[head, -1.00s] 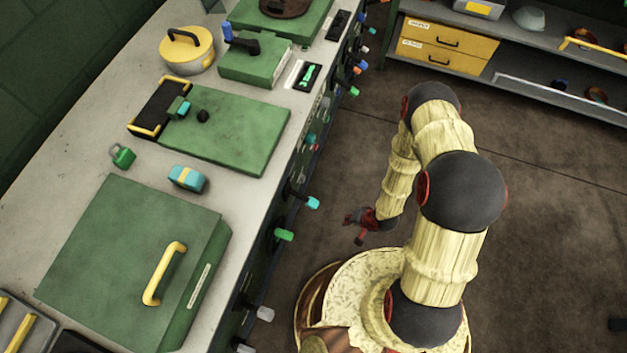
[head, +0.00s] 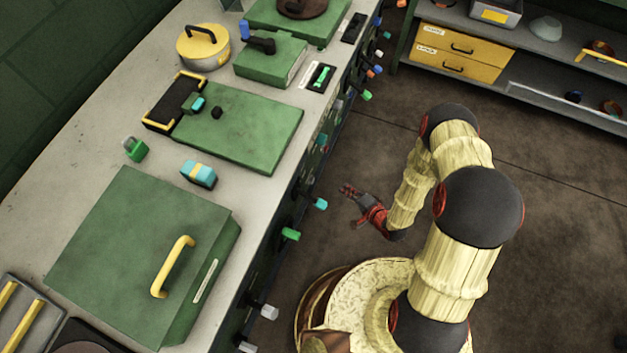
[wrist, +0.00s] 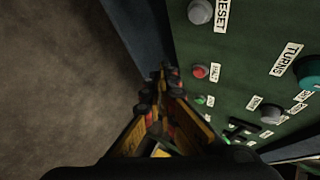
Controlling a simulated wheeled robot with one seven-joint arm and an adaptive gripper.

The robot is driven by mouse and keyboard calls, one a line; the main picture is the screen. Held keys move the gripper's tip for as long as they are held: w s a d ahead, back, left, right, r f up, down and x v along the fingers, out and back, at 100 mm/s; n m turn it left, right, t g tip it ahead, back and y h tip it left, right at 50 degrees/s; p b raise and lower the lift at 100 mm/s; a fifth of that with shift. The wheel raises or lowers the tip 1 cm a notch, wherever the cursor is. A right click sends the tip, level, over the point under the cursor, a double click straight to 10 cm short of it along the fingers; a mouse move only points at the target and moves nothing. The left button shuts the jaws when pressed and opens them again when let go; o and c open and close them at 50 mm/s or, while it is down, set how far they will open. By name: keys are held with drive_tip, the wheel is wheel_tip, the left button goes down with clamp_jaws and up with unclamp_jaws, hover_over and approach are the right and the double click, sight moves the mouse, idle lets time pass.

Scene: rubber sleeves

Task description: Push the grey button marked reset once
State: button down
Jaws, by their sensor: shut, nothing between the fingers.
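The grey round button (wrist: 200,12) marked "RESET" is at the top of the wrist view, on a green panel (wrist: 245,55). Its label (wrist: 222,13) is beside it and partly cut off by the frame edge. I cannot pick the button out in the head view. My gripper (wrist: 165,92) is shut and empty in the wrist view, its fingertips below and left of the button and apart from it. In the head view my gripper (head: 348,190) is over the floor, to the right of the bench front, pointing towards it.
A red button (wrist: 200,71) and a smaller green one (wrist: 201,99) sit below the grey button. A teal knob (wrist: 308,72) marked "TURNS" is to the right. Several knobs, such as a green one (head: 290,234), stick out from the bench front. The floor (head: 560,220) is clear.

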drive_tip(key=w+a, duration=0.3)
drive_tip(key=a, duration=0.5)
drive_tip(key=shift+b, duration=0.3)
drive_tip(key=shift+a, duration=0.2)
idle(1.1)
drive_tip(key=shift+w+a, duration=0.15)
drive_tip(key=shift+a, duration=0.15)
drive_tip(key=shift+w+a, duration=0.15)
drive_tip(key=shift+a, duration=0.15)
idle(0.7)
drive_tip(key=shift+d, duration=0.1)
drive_tip(key=shift+s+d, duration=0.3)
drive_tip(key=shift+d, duration=0.35)
drive_tip(key=shift+s+d, duration=0.3)
drive_tip(key=shift+d, duration=0.5)
drive_tip(key=shift+s+d, duration=0.25)
drive_tip(key=shift+d, duration=0.5)
drive_tip(key=shift+s+d, duration=0.3)
drive_tip(key=shift+d, duration=0.5)
